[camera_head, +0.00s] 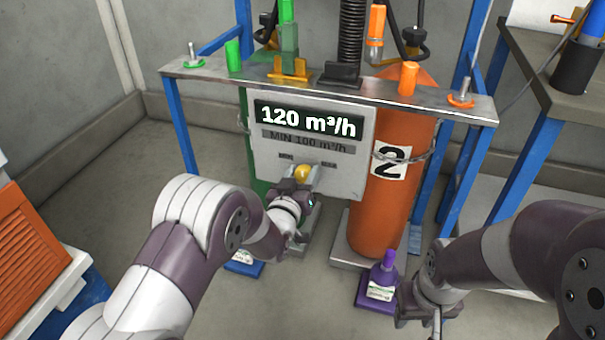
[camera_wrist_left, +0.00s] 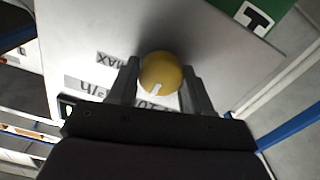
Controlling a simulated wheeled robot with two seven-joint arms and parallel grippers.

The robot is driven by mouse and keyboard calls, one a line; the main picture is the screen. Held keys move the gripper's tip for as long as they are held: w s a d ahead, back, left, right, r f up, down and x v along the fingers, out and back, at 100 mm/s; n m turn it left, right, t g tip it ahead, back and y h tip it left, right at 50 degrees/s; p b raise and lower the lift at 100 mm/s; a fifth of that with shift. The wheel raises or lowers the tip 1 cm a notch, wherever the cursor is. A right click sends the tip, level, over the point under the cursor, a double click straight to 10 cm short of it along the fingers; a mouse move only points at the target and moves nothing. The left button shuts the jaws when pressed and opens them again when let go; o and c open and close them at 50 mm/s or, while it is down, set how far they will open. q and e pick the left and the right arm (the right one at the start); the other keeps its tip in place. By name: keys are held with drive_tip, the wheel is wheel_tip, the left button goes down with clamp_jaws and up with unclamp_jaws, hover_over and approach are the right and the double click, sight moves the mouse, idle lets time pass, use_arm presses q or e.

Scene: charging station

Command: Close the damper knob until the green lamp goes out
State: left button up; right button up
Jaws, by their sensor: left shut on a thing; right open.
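The damper knob (camera_head: 302,172) is a yellow round knob low on the grey panel (camera_head: 268,165), below a lit display (camera_head: 308,120) reading 120 m³/h over the words MIN 100 m³/h. My left gripper (camera_head: 301,180) is at the knob. In the left wrist view the knob (camera_wrist_left: 160,70) sits between the two fingers of my left gripper (camera_wrist_left: 160,84), shut on it, and a white pointer mark shows on its face. MAX is printed beside it. I cannot pick out a separate green lamp. My right gripper (camera_head: 424,312) is open and empty, low at the right.
The panel hangs below a metal shelf (camera_head: 330,92) on blue legs. An orange cylinder (camera_head: 385,215) marked 2 stands to its right, chained. An orange crate (camera_head: 28,255) is at the left; a bench (camera_head: 560,75) is at the right.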

use_arm(q)
drive_tip(key=o, duration=1)
drive_tip(key=p+v, duration=0.4)
drive_tip(key=v, duration=0.8)
drive_tip(key=shift+s+a+p, duration=0.1)
drive_tip(key=shift+s+p, duration=0.25)
drive_tip(key=shift+p, duration=0.05)
